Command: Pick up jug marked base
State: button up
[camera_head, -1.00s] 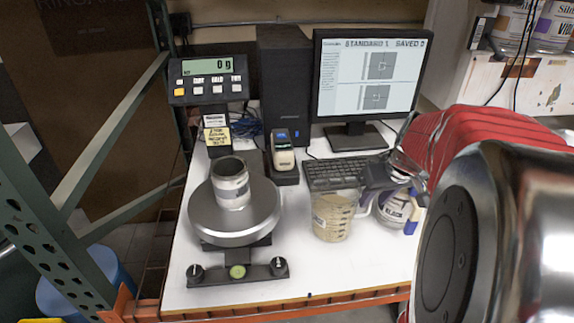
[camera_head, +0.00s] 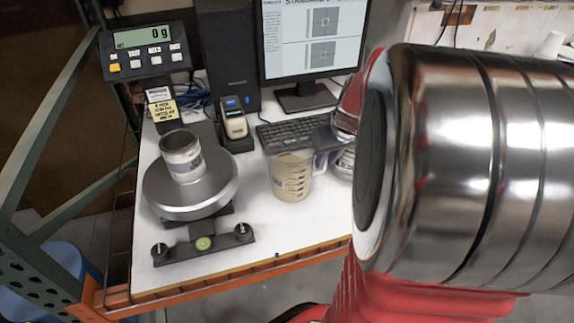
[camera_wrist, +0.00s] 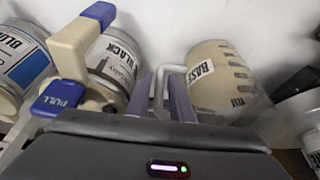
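The jug marked BASE (camera_head: 292,176) is a translucent beaker with beige contents and dark markings. It stands on the white table in the head view, right of the scale. In the wrist view the jug (camera_wrist: 222,78) shows its BASE label, with its pale handle toward my gripper (camera_wrist: 163,98). The two purplish fingers lie close on either side of the handle. I cannot tell whether they press on it. In the head view my gripper (camera_head: 325,142) is at the jug's right side, partly hidden by my arm.
The scale (camera_head: 220,190) holds a grey can (camera_head: 183,158); its display (camera_head: 150,50) reads 0 g. In the wrist view, BLACK (camera_wrist: 115,65) and BLUE (camera_wrist: 20,70) containers stand left of the jug. A keyboard (camera_head: 285,132) lies behind it. The table front is clear.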

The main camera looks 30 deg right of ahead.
grip_shut()
dwell(1.0)
